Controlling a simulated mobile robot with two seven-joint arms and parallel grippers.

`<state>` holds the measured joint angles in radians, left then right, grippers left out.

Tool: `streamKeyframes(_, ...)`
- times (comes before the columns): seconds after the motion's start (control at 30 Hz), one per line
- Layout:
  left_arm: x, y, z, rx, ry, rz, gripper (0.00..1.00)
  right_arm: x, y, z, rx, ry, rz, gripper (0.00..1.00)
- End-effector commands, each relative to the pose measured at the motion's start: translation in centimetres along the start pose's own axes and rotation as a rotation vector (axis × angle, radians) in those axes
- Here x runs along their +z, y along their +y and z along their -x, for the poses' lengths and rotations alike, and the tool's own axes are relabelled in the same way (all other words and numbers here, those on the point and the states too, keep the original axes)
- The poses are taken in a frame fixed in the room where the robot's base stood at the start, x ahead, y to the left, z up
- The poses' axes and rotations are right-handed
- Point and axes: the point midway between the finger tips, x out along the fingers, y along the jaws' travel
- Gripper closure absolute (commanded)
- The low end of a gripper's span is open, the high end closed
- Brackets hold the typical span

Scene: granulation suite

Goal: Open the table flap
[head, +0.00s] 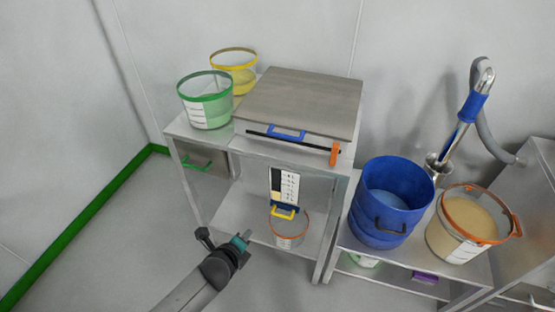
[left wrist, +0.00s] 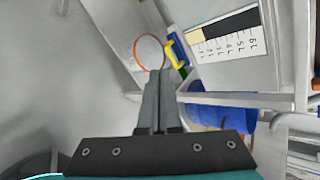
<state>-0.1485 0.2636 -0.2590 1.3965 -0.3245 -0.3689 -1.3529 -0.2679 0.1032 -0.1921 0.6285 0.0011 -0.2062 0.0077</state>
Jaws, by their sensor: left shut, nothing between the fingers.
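The metal table (head: 185,130) stands against the back wall. A flat grey-brown panel (head: 300,98), which looks like the flap, lies level on top of it. Below the panel's front edge are a blue handle (head: 287,133), a dark bar and an orange piece (head: 334,154). A green handle (head: 196,163) is on the table's left front. My left gripper (head: 241,240) is in front of and below the tabletop, apart from the handles. In the left wrist view, the fingers (left wrist: 158,78) are together and empty. My right gripper is not in view.
A green-rimmed bucket (head: 207,100) and a yellow-rimmed bucket (head: 235,70) stand left of the panel. A scale strip (head: 285,187), yellow handle (head: 284,212) and orange-rimmed bucket (head: 289,236) are below. A blue bucket (head: 385,212) stands right. The floor at left is clear.

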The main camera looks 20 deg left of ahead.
Motion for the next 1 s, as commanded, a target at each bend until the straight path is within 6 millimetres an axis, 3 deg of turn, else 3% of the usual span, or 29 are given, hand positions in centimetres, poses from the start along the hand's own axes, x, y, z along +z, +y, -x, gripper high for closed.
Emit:
streamKeyframes(0.03, 0.8, -2.4, -0.5, -0.063, -0.029, -0.129, 1.0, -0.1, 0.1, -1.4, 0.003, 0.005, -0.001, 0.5)
streamKeyframes(0.2, 3.6, -10.4, 0.5, -0.225, -0.169, -0.564, 1.0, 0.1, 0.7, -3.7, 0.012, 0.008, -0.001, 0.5)
streamKeyframes(0.4, 5.5, -17.2, 3.4, -0.331, -0.357, -0.945, 1.0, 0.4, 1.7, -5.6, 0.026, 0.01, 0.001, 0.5)
streamKeyframes(0.5, 6.0, -19.0, 4.5, -0.35, -0.419, -1.048, 1.0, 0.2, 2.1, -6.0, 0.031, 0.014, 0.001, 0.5)
streamKeyframes(0.67, 6.3, -20.1, 5.0, -0.357, -0.456, -1.109, 1.0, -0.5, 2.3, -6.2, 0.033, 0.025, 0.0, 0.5)
streamKeyframes(1.0, 7.0, -22.0, 1.5, -0.357, -0.457, -1.106, 1.0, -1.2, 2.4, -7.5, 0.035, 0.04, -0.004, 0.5)
